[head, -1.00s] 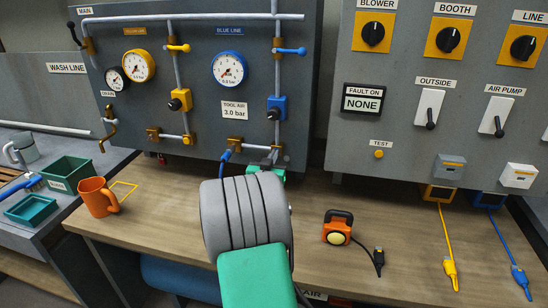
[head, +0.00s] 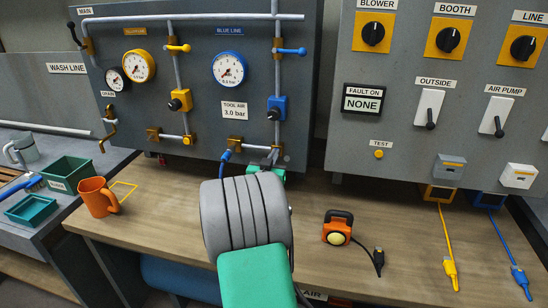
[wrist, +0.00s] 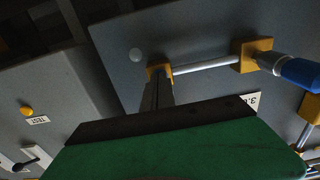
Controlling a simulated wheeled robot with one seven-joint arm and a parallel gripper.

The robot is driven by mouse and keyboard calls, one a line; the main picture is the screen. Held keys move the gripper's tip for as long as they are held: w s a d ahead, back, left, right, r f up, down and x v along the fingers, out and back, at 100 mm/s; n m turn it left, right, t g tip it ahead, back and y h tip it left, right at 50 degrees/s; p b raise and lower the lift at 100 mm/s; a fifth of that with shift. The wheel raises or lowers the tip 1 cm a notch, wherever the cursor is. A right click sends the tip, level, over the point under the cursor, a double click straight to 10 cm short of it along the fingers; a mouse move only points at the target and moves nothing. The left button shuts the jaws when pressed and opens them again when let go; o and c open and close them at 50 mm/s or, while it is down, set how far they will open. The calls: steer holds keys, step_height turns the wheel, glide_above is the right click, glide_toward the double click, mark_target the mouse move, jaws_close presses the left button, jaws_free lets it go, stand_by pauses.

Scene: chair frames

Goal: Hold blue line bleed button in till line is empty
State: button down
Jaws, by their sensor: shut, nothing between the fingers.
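The blue line gauge (head: 229,69) is on the grey panel, with its needle in the lower left part of the dial. A blue valve (head: 277,108) sits on the pipe to its right. My gripper (head: 273,158) is shut and reaches the brass end fitting of the blue line, low on the panel. In the wrist view, my gripper's fingers (wrist: 157,96) meet the brass fitting (wrist: 159,71) at the end of the short pipe. The bleed button is hidden behind the fingers, so I cannot see how far it is pressed.
The yellow line's brass fitting (head: 187,140) and yellow valve (head: 180,100) are to the left. An orange mug (head: 97,197) and an orange lamp-like device (head: 337,228) stand on the bench. Yellow (head: 446,245) and blue (head: 505,245) cables hang at the right.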

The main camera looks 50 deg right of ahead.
steer(key=shift+r, duration=0.3)
steer(key=shift+f+b+v, duration=0.15)
steer(key=shift+b+v, duration=0.5)
steer(key=shift+v, duration=0.7)
steer(key=shift+f+b+v, duration=0.15)
steer(key=shift+b+v, duration=0.45)
steer(key=shift+v, duration=0.7)
